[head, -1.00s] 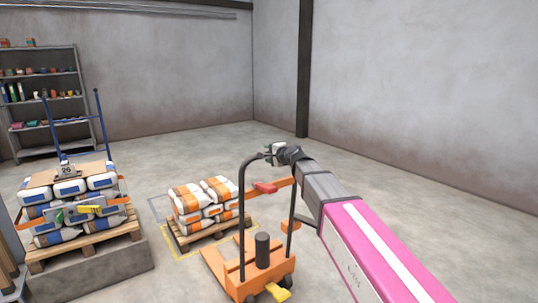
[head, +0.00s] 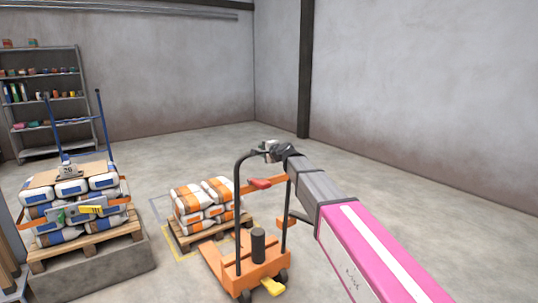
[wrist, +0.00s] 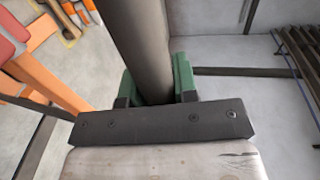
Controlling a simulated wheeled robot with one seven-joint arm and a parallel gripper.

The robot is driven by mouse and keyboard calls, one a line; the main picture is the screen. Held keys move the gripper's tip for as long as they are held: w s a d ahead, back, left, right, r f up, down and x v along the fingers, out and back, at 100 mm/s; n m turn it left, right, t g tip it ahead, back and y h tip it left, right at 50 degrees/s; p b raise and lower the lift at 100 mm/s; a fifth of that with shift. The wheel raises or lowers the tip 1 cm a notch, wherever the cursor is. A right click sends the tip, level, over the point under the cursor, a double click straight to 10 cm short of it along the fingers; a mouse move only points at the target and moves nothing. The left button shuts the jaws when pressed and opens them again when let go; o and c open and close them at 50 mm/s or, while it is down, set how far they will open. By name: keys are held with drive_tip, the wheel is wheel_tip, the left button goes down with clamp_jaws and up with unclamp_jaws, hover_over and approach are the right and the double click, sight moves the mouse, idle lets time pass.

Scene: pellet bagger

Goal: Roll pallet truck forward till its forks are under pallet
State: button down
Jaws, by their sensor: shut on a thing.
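The orange pallet truck (head: 245,262) stands in the middle of the head view, its dark push handle rising at its near end. My gripper (head: 270,150) is at the top of that handle. In the wrist view my gripper (wrist: 160,85) has its green fingers shut around the dark handle bar (wrist: 138,40). The pallet (head: 190,239), stacked with white and orange bags (head: 204,202), sits on the floor just beyond the truck. The truck's body and the pallet's near corner overlap in the picture. I cannot tell how far the forks reach.
A second pallet (head: 88,245) of white and blue bags stands on a grey block (head: 100,273) at the left. A blue-framed cart (head: 101,125) and a shelf (head: 48,90) stand behind it. The floor on the right is clear.

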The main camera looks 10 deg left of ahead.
drive_tip(key=r+x, duration=0.3)
drive_tip(key=x, duration=1.6)
drive_tip(key=w+r+x, duration=0.1)
drive_tip(key=r+x, duration=0.3)
drive_tip(key=x, duration=1.6)
drive_tip(key=shift+a, duration=0.4)
drive_tip(key=shift+w, duration=0.1)
drive_tip(key=c, duration=0.9)
unclamp_jaws()
drive_tip(key=shift+d, duration=0.1)
drive_tip(key=v, duration=1)
drive_tip(key=shift+s+d+r, duration=0.15)
drive_tip(key=shift+s+d, duration=0.05)
drive_tip(key=shift+s, duration=0.1)
